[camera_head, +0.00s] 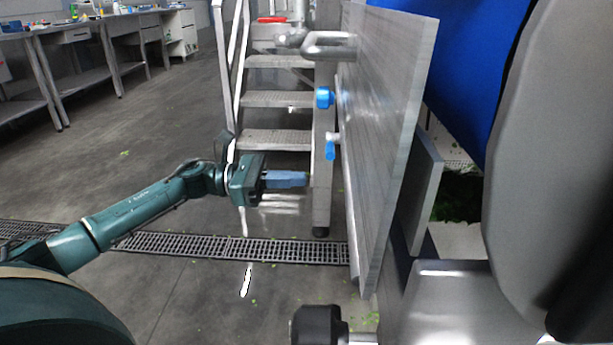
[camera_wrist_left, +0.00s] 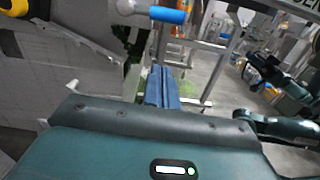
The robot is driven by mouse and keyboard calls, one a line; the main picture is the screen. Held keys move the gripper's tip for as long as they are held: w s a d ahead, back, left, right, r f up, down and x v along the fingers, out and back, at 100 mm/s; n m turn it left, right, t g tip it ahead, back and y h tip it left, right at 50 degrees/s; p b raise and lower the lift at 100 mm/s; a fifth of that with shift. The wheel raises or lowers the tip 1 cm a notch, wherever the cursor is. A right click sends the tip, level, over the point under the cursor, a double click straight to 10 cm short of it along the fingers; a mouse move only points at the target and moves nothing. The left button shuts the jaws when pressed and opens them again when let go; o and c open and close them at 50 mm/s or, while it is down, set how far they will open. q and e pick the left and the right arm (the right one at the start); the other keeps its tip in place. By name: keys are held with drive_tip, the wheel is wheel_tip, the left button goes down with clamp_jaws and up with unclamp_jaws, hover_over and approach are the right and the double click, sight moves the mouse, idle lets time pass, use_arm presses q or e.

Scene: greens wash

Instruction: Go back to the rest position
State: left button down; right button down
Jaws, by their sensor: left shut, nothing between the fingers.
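My left gripper (camera_head: 304,179) reaches in from the left in the head view, with its blue-grey fingers shut and empty. It is held in the air above the floor, in front of the metal steps and left of the large steel panel. In the left wrist view the shut fingers (camera_wrist_left: 163,88) point away from the camera, with nothing between them.
A steel panel (camera_head: 385,120) with blue-handled valves (camera_head: 324,97) stands close right of the gripper. Metal steps (camera_head: 277,99) rise behind. A drain grate (camera_head: 230,248) crosses the wet floor. Workbenches (camera_head: 75,35) line the back left. Open floor lies between.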

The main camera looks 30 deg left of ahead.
use_arm(q)
drive_tip(key=v, duration=0.6)
drive_tip(key=shift+s+a+p, duration=0.2)
drive_tip(key=shift+a+p, duration=0.1)
drive_tip(key=shift+p, duration=0.1)
use_arm(e)
drive_tip(key=shift+s+f+m+g+h, duration=0.3)
drive_tip(key=shift+f+m+h, duration=0.1)
drive_tip(key=shift+f, duration=0.15)
use_arm(q)
drive_tip(key=shift+r, duration=0.15)
